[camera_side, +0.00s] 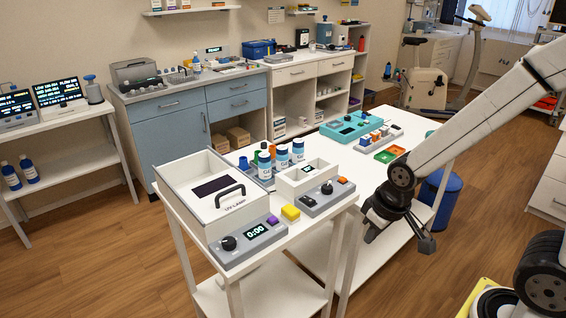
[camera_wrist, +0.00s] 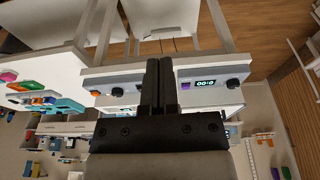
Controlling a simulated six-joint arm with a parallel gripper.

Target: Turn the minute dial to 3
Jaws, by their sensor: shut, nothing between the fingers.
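The UV lamp box (camera_side: 213,203) stands on the white table at the left of the side view. Its sloped grey front panel holds a black dial (camera_side: 229,243), a lit display (camera_side: 257,231) reading 0:00 and a purple button (camera_side: 272,219). The wrist view shows the panel upside down, with the dial (camera_wrist: 232,83) beside the display (camera_wrist: 205,83). The dial's pointer is too small to read. My gripper (camera_wrist: 159,64) is shut and empty, its fingers left of the display in that view. In the side view my gripper (camera_side: 385,213) hangs right of the table, well apart from the dial.
Several blue-labelled bottles (camera_side: 281,157) stand behind. The floor before the table is clear.

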